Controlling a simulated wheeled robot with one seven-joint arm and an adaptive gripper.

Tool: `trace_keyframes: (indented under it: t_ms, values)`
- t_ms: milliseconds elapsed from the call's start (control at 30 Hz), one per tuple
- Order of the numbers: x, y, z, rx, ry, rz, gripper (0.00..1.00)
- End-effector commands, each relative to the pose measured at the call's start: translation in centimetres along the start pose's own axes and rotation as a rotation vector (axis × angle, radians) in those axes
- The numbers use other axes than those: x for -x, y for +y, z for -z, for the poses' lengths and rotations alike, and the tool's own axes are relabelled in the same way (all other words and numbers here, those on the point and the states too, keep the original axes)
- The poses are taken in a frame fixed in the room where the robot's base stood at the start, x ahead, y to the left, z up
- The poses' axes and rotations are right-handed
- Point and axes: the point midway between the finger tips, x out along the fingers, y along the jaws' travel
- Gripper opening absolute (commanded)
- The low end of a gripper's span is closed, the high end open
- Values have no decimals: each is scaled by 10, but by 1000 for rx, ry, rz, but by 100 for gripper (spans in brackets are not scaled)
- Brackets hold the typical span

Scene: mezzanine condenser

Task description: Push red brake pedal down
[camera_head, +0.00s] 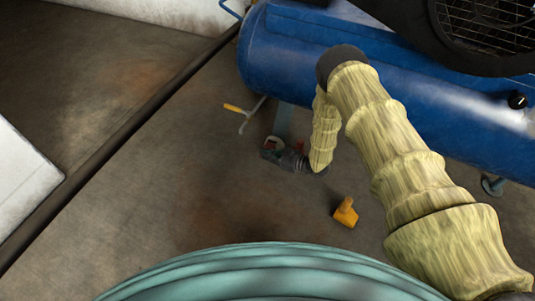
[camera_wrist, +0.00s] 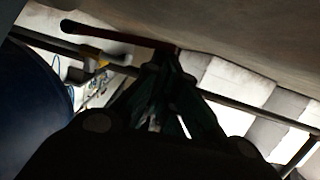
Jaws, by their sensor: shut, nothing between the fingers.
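A small patch of red, which looks like the brake pedal (camera_head: 271,146), shows on a pale caster wheel under the blue tank in the head view. My gripper (camera_head: 268,154) is shut and empty, low over the floor right beside this red part. It partly covers the wheel; I cannot tell whether it touches the pedal. In the wrist view my gripper's dark green fingers (camera_wrist: 168,108) come together in the middle. A dark reddish bar (camera_wrist: 112,33) lies beyond them at upper left; I cannot tell whether it is the pedal.
The blue tank (camera_head: 290,62) stands behind and above my gripper. A yellow-handled tool (camera_head: 234,108) lies on the floor to the left. A yellow-orange object (camera_head: 346,212) lies on the floor in front. The floor (camera_head: 180,190) at the left is clear.

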Motion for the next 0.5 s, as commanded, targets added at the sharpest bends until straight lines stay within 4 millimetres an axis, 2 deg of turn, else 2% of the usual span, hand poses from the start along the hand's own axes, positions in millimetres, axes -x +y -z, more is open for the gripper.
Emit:
trace_keyframes:
  t_ms: [333,500]
  values:
    - [0,0,0,-1,-1,0,0]
    - [2,-1,10,-1,-1,1,0]
